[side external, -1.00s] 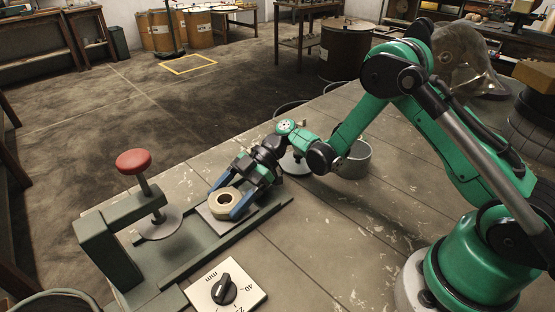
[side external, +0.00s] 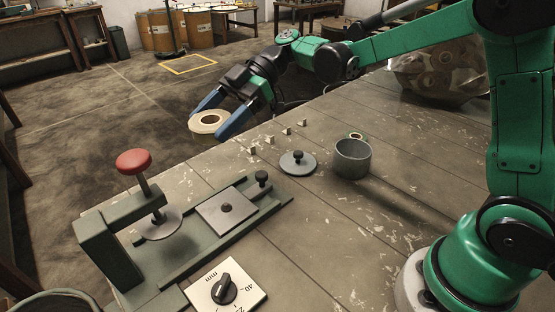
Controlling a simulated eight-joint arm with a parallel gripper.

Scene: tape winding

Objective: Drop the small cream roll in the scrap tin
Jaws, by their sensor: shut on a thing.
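A cream roll (side external: 201,127) with a hole in its middle is between the two blue fingers of my gripper (side external: 208,124). My gripper is shut on it and holds it in the air, up and behind the winding fixture. A grey open tin (side external: 352,168) stands on the bench to the right of the roll, clear of the gripper. Its inside is mostly hidden by its near wall. I cannot tell from a label whether it is the scrap tin; part of another round container (side external: 60,300) shows at the bottom left corner.
A grey disc with a black knob (side external: 297,165) lies just left of the tin. The green fixture carries a bare plate with a peg (side external: 227,207) and a red-knobbed press (side external: 134,162). A dial plate (side external: 227,287) lies in front.

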